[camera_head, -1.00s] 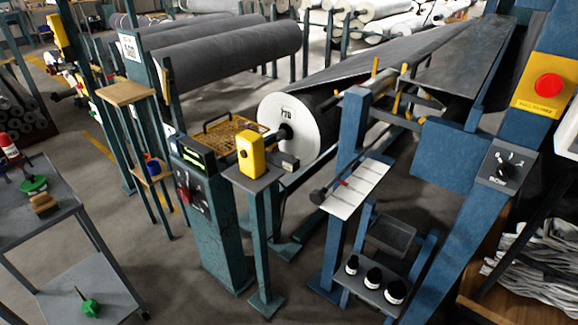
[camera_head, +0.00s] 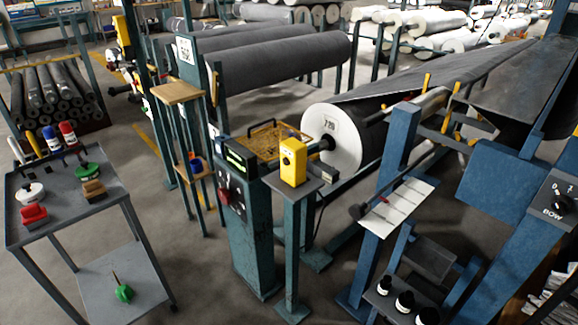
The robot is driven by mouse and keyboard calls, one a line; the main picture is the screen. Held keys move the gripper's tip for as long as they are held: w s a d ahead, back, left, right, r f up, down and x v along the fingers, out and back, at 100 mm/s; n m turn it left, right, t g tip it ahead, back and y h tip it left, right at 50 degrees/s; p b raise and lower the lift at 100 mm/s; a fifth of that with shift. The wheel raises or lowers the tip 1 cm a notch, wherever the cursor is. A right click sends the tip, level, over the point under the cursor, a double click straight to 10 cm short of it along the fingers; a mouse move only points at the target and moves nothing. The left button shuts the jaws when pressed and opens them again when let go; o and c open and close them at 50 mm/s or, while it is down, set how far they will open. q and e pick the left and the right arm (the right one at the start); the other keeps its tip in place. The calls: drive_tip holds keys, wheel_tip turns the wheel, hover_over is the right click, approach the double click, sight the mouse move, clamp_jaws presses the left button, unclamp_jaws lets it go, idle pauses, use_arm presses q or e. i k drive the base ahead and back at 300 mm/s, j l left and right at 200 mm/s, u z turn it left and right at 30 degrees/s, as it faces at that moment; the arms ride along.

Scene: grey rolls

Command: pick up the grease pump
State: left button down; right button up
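A small green object with a thin upright spout (camera_head: 123,293) stands on the lower shelf (camera_head: 142,272) of the grey cart at the left. It looks like a hand pump or oil can and may be the grease pump, but it is too small to be sure. A green round object with a dark stem (camera_head: 87,171) sits on the cart's top shelf (camera_head: 62,208). Nothing seems to touch either green object. Neither of my grippers is in view.
The top shelf also holds a red object (camera_head: 34,215), a white round one (camera_head: 31,191), a brown block (camera_head: 93,190) and several upright tubes (camera_head: 68,132). Right of the cart are a wooden-topped stand (camera_head: 177,93) and a control post (camera_head: 250,240), with bare floor between.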

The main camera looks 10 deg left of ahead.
sight(67, 132)
drive_tip(key=u, duration=1.6)
drive_tip(key=i+j+z, duration=0.2)
drive_tip(key=i, duration=0.35)
drive_tip(key=i+j+z, duration=0.2)
drive_tip(key=i+j, duration=0.3)
